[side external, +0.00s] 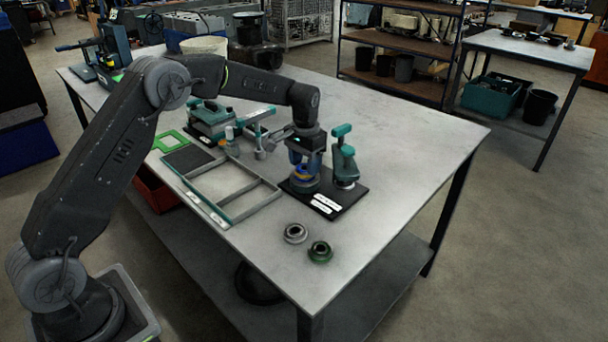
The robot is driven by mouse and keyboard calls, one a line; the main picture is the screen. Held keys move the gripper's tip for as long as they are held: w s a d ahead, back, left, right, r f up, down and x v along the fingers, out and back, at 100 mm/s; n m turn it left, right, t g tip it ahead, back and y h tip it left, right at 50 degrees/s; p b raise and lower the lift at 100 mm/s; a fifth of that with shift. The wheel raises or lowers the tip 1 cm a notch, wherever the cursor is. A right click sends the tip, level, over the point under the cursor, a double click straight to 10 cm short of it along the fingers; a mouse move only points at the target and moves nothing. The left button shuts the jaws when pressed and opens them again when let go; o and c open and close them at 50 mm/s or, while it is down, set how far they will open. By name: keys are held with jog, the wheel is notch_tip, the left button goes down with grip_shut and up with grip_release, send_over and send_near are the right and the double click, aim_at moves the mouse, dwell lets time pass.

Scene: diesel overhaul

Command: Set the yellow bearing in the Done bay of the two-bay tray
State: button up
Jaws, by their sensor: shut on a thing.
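My gripper (304,172) points down over the left part of a black base plate. The two-bay tray (240,192) is a grey and green frame on the table, left of my gripper. Its open bays look empty, with small white labels on the front edge too small to read.
The black base plate (343,199) carries a teal press-like device (344,157) close to my gripper's right. A grey ring (295,233) and a green ring (320,251) lie in front. Teal-grey fixtures (256,125) stand behind the tray. The table's right side is clear.

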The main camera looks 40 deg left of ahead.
aim_at(304, 168)
jog(key=shift+r, duration=1.7)
jog(key=shift+s+a, duration=0.1)
jog(key=s+a+r, duration=0.1)
jog(key=s+a, duration=0.2)
jog(key=s, duration=0.4)
jog(key=s+a, duration=0.3)
jog(key=s, duration=0.4)
jog(key=shift+d+f, duration=0.1)
jog(key=shift+f, duration=3.9)
jog(key=shift+f, duration=0.2)
